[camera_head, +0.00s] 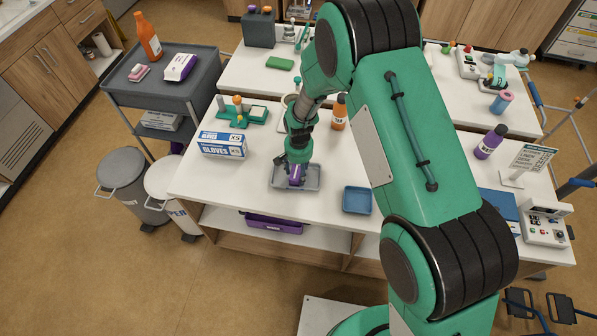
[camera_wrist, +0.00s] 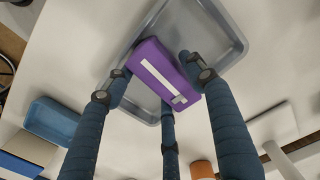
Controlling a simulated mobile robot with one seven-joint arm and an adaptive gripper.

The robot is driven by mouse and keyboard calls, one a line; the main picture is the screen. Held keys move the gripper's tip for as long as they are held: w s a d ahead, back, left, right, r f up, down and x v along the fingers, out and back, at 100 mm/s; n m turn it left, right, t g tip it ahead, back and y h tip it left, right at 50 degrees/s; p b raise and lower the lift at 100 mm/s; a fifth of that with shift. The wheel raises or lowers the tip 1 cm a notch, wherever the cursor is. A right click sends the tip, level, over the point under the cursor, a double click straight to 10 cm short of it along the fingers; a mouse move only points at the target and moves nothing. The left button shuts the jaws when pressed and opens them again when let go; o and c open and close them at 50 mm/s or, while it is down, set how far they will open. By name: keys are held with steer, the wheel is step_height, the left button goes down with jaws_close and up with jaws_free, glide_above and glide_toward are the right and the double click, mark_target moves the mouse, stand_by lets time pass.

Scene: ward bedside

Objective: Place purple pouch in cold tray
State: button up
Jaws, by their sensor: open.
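The purple pouch (camera_head: 297,176) is at the grey tray (camera_head: 313,184) on the white table. In the wrist view the pouch (camera_wrist: 165,74), with a white strip on it, lies across the inside of the grey tray (camera_wrist: 222,22). My gripper (camera_head: 293,160) is right above the tray. Its blue fingers are spread around the pouch and open in the wrist view (camera_wrist: 160,88); contact is hard to tell. A smaller blue tray (camera_head: 357,200) stands to the right, empty. No label shows which tray is the cold one.
A gloves box (camera_head: 222,145) and a green stand (camera_head: 242,111) are left of the grey tray. An orange-brown bottle (camera_head: 339,112) stands behind it. A purple bottle (camera_head: 490,142) and a sign (camera_head: 529,164) are at right. Bare tabletop lies between the two trays.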

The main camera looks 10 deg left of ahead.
step_height(320, 180, up, 12)
steer(key=shift+r, duration=0.15)
stand_by(0.6)
stand_by(0.7)
step_height(320, 180, up, 15)
steer(key=t, duration=0.1)
glide_above(299, 170)
steer(key=d, duration=0.9)
steer(key=s+d+r+t, duration=0.1)
steer(key=s+d+r, duration=0.5)
steer(key=d+r, duration=0.45)
steer(key=s+d+r+t, duration=0.1)
steer(key=s+d+r, duration=0.6)
steer(key=s, duration=0.4)
steer(key=s+d+r+t, duration=0.2)
steer(key=s+d+r, duration=0.5)
steer(key=s, duration=0.5)
steer(key=shift+s+d+t, duration=0.2)
steer(key=shift+s+t, duration=0.05)
steer(key=shift+t, duration=0.05)
